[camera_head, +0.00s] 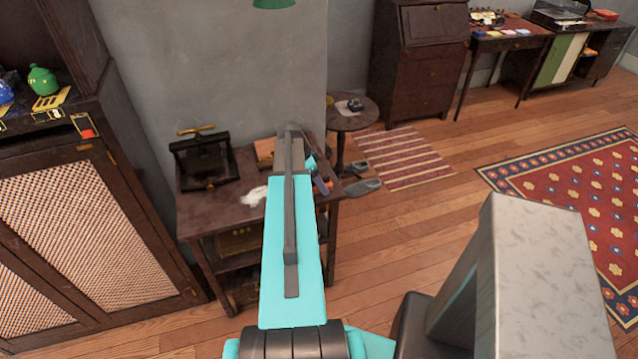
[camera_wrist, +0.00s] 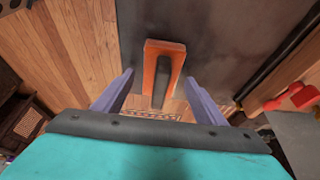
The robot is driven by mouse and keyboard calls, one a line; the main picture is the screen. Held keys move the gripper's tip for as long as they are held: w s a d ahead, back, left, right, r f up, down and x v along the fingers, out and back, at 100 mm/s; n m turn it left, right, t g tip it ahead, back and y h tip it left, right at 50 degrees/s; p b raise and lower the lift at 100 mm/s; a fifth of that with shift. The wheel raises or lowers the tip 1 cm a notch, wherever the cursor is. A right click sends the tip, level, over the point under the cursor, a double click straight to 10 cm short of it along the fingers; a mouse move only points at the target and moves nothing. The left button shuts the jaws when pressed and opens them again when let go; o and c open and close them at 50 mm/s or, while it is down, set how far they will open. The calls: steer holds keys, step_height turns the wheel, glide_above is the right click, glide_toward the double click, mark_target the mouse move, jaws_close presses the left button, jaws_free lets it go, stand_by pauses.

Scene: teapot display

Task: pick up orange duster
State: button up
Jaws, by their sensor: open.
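In the wrist view, an orange rectangular piece (camera_wrist: 166,45) with a dark strip along its middle appears between the two finger tips; I take it as the orange duster. My gripper (camera_wrist: 160,78) is open, one purple finger on each side with a gap to the orange piece. I cannot tell how far ahead of the tips it is. In the head view, my gripper (camera_head: 318,180) is over the right part of the small dark table (camera_head: 205,215), largely hidden by my arm. An orange-brown item (camera_head: 264,150) shows at the table's back, partly covered by my arm.
A black framed press (camera_head: 203,160) and a white patch (camera_head: 254,196) are on the table. A round side table (camera_head: 350,118) stands behind right, near shoes (camera_head: 362,187). A tall cabinet (camera_head: 85,235) is at left. A red object (camera_wrist: 290,98) shows at right in the wrist view.

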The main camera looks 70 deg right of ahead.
stand_by(0.3)
steer(key=c, duration=1.1)
steer(key=shift+c, duration=0.2)
steer(key=shift+r, duration=0.2)
steer(key=shift+r+b, duration=0.75)
steer(key=shift+r, duration=0.4)
steer(key=s+a+r+b, duration=0.2)
steer(key=s+a, duration=0.4)
steer(key=a, duration=0.6)
steer(key=shift+s+r, duration=0.15)
steer(key=shift+r, duration=0.05)
steer(key=shift+s+a+p, duration=0.1)
steer(key=shift+a+p, duration=0.1)
steer(key=shift+p, duration=0.5)
